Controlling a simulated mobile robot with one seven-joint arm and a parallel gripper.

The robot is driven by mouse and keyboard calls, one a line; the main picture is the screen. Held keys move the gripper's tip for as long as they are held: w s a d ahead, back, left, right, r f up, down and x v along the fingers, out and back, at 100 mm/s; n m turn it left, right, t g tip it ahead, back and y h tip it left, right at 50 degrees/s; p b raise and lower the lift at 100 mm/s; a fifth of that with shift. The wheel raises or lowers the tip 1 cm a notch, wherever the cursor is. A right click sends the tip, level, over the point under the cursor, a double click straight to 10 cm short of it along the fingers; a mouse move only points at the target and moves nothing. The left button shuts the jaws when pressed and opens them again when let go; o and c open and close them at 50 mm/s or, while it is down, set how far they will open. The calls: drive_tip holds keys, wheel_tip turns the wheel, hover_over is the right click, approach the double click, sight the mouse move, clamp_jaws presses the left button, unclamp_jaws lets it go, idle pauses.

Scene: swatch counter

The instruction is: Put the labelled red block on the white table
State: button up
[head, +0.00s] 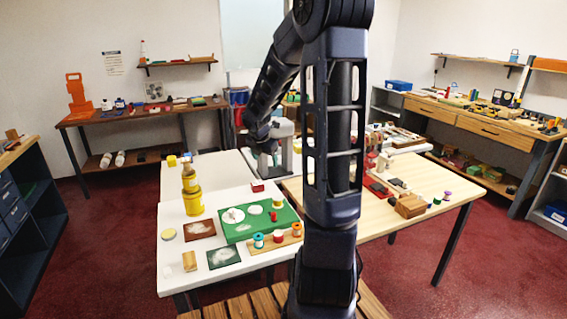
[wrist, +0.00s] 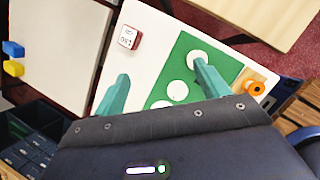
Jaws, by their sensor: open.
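The red block (head: 258,186) has a white label on top and lies on the white table (head: 178,225), near its back edge and just behind the green mat (head: 240,231). In the wrist view the labelled red block (wrist: 129,38) lies on the white tabletop near an edge, beyond my left fingertip and apart from it. Small print shows on the label but is hard to read. My gripper (wrist: 160,70) is open and empty, its two teal fingers spread above the table and green mat. In the head view my arm partly hides the area behind.
White discs lie on the green mat. A stacked yellow can (head: 193,202) stands at its left, with brown and dark swatches in front. A wooden strip (head: 275,244) holds coloured spools. A wooden table (head: 440,203) with blocks stands right. Bare white tabletop shows around the red block.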

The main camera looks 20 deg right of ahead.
drive_tip(key=s+a+r+m+y, duration=0.1)
drive_tip(key=s+r+m, duration=0.3)
drive_tip(key=s+m, duration=0.4)
drive_tip(key=s+a+r+m+y, duration=0.1)
drive_tip(key=s+r+m, duration=0.3)
drive_tip(key=s+m, duration=0.5)
drive_tip(key=s+a+r+m, duration=0.2)
drive_tip(key=s+r+m, duration=0.3)
drive_tip(key=s, duration=0.8)
drive_tip(key=m, duration=0.3)
drive_tip(key=shift+s+a+t+y, duration=0.2)
drive_tip(key=shift+a+t+y, duration=0.05)
drive_tip(key=shift+t+y, duration=0.15)
